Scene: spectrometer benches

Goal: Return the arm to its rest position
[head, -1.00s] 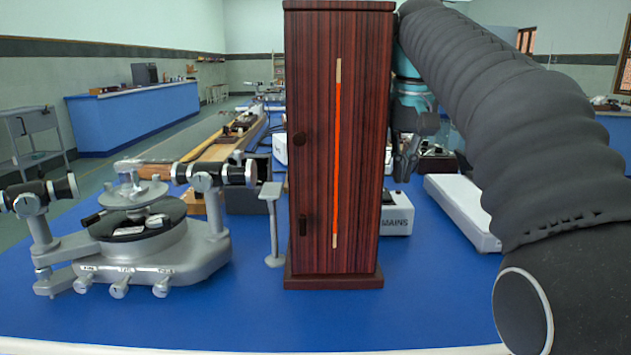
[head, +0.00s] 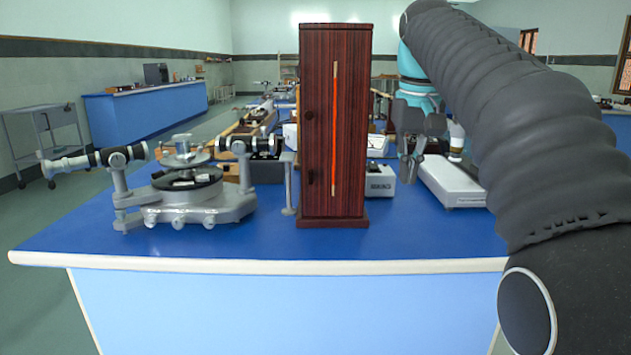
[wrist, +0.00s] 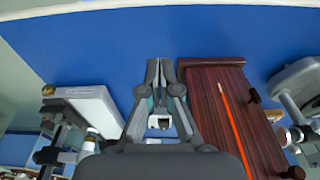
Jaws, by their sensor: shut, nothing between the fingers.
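My arm, in a dark ribbed sleeve, reaches from the lower right of the head view up to the top and bends down beyond. My gripper (head: 411,172) hangs pointing down, to the right of the tall wooden box, above the blue bench. In the wrist view my gripper (wrist: 160,66) has its fingers close together and holds nothing. The wooden box (head: 318,130) stands upright with a glowing orange-red strip on its front. It shows beside the fingers in the wrist view (wrist: 205,95), apart from them as far as I can tell.
A grey spectrometer (head: 190,205) stands on the bench (head: 260,240) left of the box. A white power unit (head: 380,181) and a long white instrument (head: 452,183) stand right of it. The bench's pale front edge (head: 250,265) is before me.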

